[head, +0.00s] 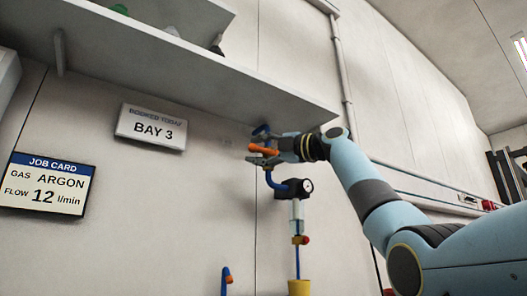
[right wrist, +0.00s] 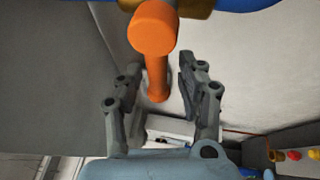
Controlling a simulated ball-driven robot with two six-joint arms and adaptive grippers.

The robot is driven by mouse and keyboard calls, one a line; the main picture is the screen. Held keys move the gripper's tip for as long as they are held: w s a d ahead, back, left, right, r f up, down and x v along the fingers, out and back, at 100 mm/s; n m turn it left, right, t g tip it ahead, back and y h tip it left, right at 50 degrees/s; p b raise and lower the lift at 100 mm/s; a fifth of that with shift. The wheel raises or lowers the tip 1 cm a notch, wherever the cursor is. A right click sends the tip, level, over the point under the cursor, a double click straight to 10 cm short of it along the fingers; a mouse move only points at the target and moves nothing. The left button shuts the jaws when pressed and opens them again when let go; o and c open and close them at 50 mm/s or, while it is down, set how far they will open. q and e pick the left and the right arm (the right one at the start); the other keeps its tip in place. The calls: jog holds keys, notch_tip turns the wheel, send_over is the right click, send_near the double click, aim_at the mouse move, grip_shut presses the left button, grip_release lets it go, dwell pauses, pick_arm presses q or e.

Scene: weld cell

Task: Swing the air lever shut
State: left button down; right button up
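The air lever (head: 263,149) is an orange handle on the blue pipe under the shelf, lying nearly level in the head view. My right gripper (head: 256,148) is at the lever with its fingers apart. In the right wrist view the orange lever (right wrist: 154,50) stands between the two spread fingers (right wrist: 160,78), with gaps to both sides. No clear contact shows. The blue pipe (head: 275,181) leads down to a dark regulator with a round gauge (head: 307,186). The left gripper is not in view.
A shelf (head: 190,62) juts out just above the right gripper. A flow tube (head: 297,212) and a yellow fitting (head: 299,287) hang below the gauge. A "BAY 3" sign (head: 151,128) and a job card reading argon, 12 l/min (head: 47,184) are on the wall at left.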

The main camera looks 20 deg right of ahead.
jog(key=v, duration=1.2)
jog(key=shift+f, duration=0.1)
